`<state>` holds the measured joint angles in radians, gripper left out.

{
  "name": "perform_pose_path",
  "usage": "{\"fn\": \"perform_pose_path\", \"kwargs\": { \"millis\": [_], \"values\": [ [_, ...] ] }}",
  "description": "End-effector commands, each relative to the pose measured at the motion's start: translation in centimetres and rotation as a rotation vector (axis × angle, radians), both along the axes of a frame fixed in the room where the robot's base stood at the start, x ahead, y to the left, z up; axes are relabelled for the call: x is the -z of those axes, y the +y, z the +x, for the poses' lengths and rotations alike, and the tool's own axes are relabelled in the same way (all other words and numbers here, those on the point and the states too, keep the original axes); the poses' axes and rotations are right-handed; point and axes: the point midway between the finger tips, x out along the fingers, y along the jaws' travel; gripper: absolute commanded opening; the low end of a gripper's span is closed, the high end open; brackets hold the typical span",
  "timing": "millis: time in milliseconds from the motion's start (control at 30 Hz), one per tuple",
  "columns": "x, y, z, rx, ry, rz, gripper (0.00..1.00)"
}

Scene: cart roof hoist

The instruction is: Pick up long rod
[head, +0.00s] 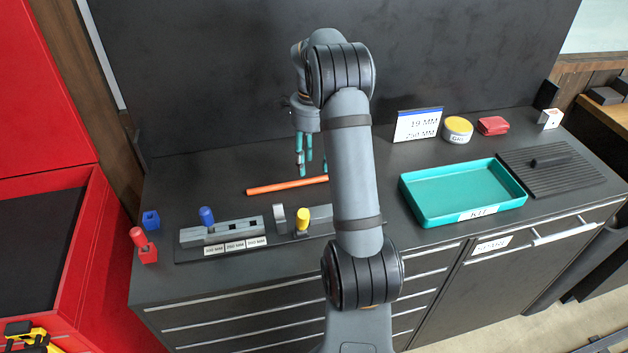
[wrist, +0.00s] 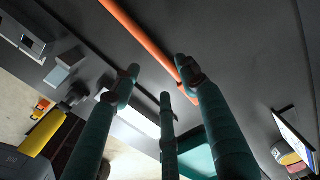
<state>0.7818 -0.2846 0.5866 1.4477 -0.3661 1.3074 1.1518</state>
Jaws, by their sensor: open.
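The long rod (head: 287,185) is orange and lies on the dark bench top, running left to right; in the head view my arm hides what may be its right end. It also shows in the wrist view (wrist: 150,45), running diagonally from the top edge to behind the right finger. My gripper (head: 309,160) has three teal fingers, spread open and empty, pointing down over the bench close to the rod. In the wrist view the fingertips (wrist: 160,80) are apart, and the right one overlaps the rod; I cannot tell whether it touches.
A teal tray (head: 410,205) and a ridged black mat (head: 575,180) lie right. A sign (head: 418,125) stands behind. A dark wall closes the back.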

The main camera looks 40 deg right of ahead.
Motion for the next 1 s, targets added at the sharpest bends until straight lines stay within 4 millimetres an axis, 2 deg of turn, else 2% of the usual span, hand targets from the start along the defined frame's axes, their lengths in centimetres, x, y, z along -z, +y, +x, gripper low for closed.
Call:
{"fn": "perform_pose_path", "kwargs": {
  "millis": [233,500,800,1000],
  "values": [
    [2.0,-0.3,-0.2,0.0,0.003,0.001,0.44],
    [5.7,-0.7,-0.3,-0.001,0.001,0.0,0.44],
    [6.2,-0.7,-0.2,0.0,-0.002,-0.001,0.43],
    [6.2,-0.7,-0.2,0.0,-0.002,-0.001,0.31]
  ]
}}
